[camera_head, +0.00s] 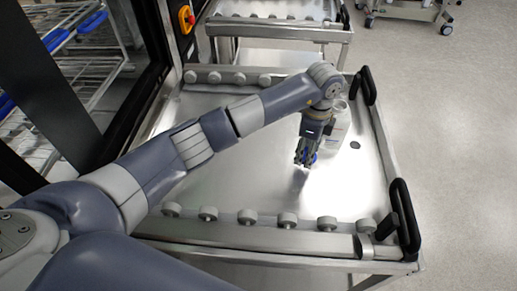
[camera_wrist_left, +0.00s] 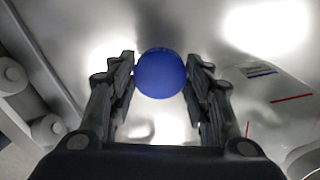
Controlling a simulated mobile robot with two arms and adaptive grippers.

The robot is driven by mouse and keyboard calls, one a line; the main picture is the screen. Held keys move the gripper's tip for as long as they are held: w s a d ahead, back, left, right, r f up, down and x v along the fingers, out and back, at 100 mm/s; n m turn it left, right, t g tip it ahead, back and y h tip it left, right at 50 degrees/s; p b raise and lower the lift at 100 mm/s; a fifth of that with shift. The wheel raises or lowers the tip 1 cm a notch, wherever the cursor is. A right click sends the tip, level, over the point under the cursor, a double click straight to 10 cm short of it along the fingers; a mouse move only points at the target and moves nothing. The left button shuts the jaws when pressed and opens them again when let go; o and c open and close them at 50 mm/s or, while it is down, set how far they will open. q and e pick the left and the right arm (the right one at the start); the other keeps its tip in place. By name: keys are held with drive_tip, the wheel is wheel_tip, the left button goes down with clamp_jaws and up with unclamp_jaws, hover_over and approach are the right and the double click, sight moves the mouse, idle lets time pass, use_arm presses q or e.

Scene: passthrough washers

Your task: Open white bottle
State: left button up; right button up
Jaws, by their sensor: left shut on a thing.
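My left gripper (camera_head: 305,154) is shut on a round blue cap (camera_wrist_left: 160,74). The cap sits between the two fingertips in the left wrist view, and a bit of its blue shows at the fingertips in the head view. The white bottle (camera_head: 340,126) stands upright on the metal cart top, just behind and to the right of the gripper and partly hidden by my wrist. It also shows at the right of the left wrist view (camera_wrist_left: 285,112), with red and blue marks. The cap is apart from the bottle. My right gripper is not in view.
The metal cart top (camera_head: 240,185) is otherwise clear, with rows of grey rollers (camera_head: 287,219) along its front and back edges. Black handles (camera_head: 404,217) rise at its right side. A washer frame with a red emergency button (camera_head: 187,19) stands at the left. A second cart (camera_head: 280,27) is behind.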

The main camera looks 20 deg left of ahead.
use_arm(q)
drive_tip(key=p, duration=0.4)
hover_over(252, 160)
drive_tip(key=shift+f, duration=0.7)
wheel_tip(252, 160, down, 4)
drive_tip(key=shift+r, duration=0.25)
drive_tip(key=shift+f, duration=0.1)
drive_tip(key=shift+f, duration=0.1)
drive_tip(key=o, duration=1.2)
